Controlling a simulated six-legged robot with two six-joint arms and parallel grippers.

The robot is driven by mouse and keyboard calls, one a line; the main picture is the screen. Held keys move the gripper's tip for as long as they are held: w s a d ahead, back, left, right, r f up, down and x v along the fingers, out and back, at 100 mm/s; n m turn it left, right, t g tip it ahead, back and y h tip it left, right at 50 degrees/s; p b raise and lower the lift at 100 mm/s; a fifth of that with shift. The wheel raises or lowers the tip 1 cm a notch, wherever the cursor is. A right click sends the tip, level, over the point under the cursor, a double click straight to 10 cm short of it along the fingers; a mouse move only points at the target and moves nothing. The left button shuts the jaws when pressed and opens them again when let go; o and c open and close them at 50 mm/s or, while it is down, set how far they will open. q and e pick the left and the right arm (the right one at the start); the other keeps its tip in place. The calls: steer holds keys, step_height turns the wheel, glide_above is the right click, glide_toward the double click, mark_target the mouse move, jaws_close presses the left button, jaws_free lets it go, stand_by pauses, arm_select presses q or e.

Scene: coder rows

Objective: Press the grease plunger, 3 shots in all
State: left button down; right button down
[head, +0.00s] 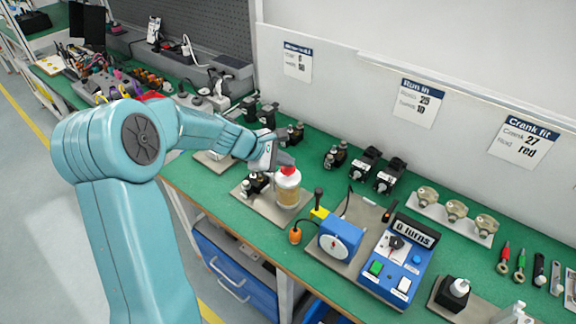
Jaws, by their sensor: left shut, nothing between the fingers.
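The grease pot (288,190) is a clear jar of amber contents with a red top, upright on a grey plate (262,211) on the green bench. I take its red top (287,173) to be the plunger. My left gripper (286,163) is shut and empty, with its fingertips right at the red top, from above and slightly left. I cannot tell whether they touch it, and the fingers hide part of the top. My right gripper is not in view.
A small dark fitting (255,184) sits beside the jar. To the right are a blue dial box (340,241), an orange-tipped lead (296,236) and a blue control box (398,262) reading "0 turns". Dark motor units (364,164) stand behind. Wall cards (418,103) hang above.

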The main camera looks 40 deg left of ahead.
mark_target(285, 169)
arm_select(q)
steer(key=shift+f, duration=0.35)
steer(key=shift+r, duration=0.1)
steer(key=shift+r+p, duration=0.9)
steer(key=shift+r, duration=0.3)
step_height(285, 169, up, 5)
steer(key=p, duration=0.4)
steer(key=shift+w, duration=0.1)
stand_by(0.6)
